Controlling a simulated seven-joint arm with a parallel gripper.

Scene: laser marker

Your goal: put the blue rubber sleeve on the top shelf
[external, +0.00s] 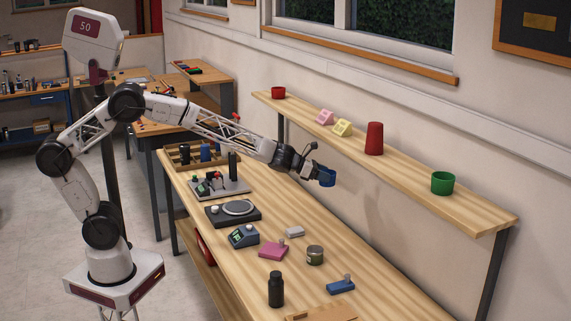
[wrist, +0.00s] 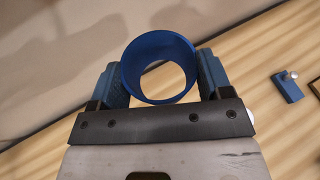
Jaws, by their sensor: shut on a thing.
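The blue rubber sleeve (external: 327,177) is a short open ring held at the end of my arm, above the workbench and lower than the shelf. My gripper (external: 316,174) is shut on it. In the wrist view the sleeve (wrist: 159,68) sits between the two fingers of my gripper (wrist: 160,80), and I look through its opening. The top shelf (external: 400,175) is a long wooden board along the wall, to the right of and behind my gripper.
On the shelf stand a small red cup (external: 278,92), a pink block (external: 324,117), a yellow block (external: 342,127), a tall red cup (external: 374,139) and a green cup (external: 443,183). Bare shelf lies between them. The workbench (external: 370,250) below holds a black bottle (external: 275,289), a tin (external: 315,255) and several devices.

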